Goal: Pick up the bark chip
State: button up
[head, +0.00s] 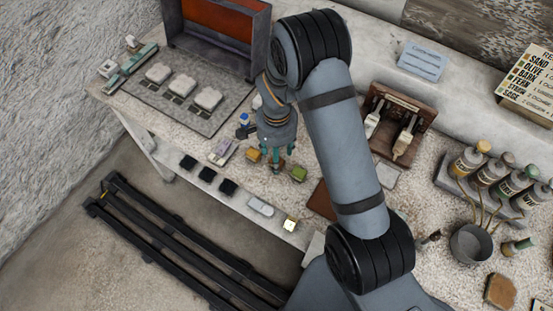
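My gripper (277,158) points down over the front part of the table in the head view. Its greenish fingers are low, near the tabletop. A small dark reddish-brown piece (277,167) shows at the fingertips; it may be the bark chip, but it is too small and too covered to be sure. I cannot tell whether the fingers touch it or are closed on it. An ochre-yellow chip (253,155) lies just left of the fingers, and a green chip (299,174) lies just right of them.
A rack with three pale pieces (183,87) and an orange-lined booth (222,25) stand at the back left. A brush holder (399,120), bottles (468,162) and a grey cup (470,244) are to the right. A brown square (321,200) is partly behind my arm.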

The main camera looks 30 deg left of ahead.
jog(key=shift+f, duration=1.2)
jog(key=shift+c, duration=1.3)
jog(key=c, duration=0.8)
jog(key=shift+c, duration=0.2)
jog(key=shift+r, duration=0.2)
